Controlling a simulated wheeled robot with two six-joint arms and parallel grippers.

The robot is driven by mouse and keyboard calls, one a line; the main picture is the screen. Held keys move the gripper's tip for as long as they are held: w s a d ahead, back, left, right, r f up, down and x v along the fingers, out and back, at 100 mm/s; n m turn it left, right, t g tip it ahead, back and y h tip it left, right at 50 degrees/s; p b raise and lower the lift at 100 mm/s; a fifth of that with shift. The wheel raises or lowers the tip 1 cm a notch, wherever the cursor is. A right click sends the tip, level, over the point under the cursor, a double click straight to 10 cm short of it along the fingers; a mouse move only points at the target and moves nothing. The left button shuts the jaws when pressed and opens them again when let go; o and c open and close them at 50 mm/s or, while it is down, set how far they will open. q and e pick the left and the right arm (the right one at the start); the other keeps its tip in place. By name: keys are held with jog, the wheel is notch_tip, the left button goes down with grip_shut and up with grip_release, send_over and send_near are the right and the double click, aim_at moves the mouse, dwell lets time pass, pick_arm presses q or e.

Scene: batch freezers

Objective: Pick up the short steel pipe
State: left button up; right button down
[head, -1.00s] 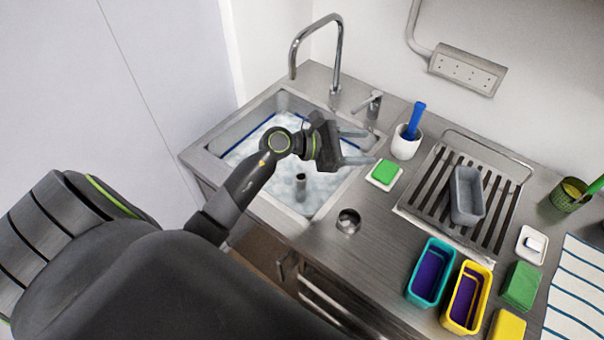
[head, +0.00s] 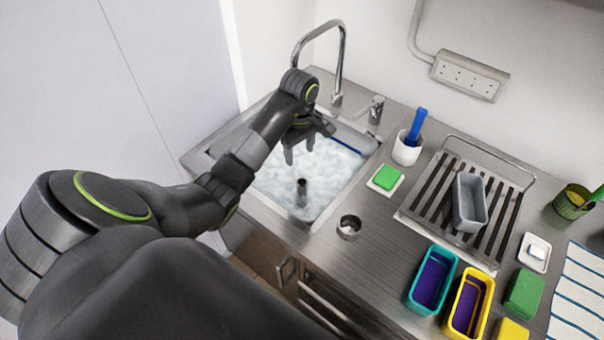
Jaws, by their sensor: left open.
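A short steel pipe (head: 302,192) stands upright in the foamy water of the sink (head: 225,148), its dark open top showing above the foam. Its lower end is hidden by the foam. My left gripper (head: 300,155) hangs over the sink with its fingers pointing down. It is open and empty, a little above the pipe in the picture and apart from it. My right gripper is not in view.
A tap (head: 342,60) arches behind my left arm. A small round steel cup or ring (head: 349,227) sits on the counter at the sink's front right. A green sponge (head: 387,178), a white cup (head: 408,150) and a drying rack (head: 410,208) stand to the right.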

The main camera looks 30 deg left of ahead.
aim_at(302, 190)
pick_arm(q)
notch_tip(302, 190, down, 11)
jog(key=b, duration=1)
jog(key=shift+d+f, duration=0.1)
jog(key=shift+f, duration=0.05)
jog(key=f, duration=0.1)
jog(key=f+p, duration=0.1)
jog(key=f, duration=0.2)
jog(key=shift+s+d+f, duration=0.15)
jog(key=shift+s+d, duration=0.05)
jog(key=shift+d, duration=0.15)
jog(key=shift+f, duration=0.45)
jog(key=shift+c, duration=0.3)
jog(key=shift+w, duration=0.1)
jog(key=c, duration=0.8)
jog(key=shift+r, duration=0.1)
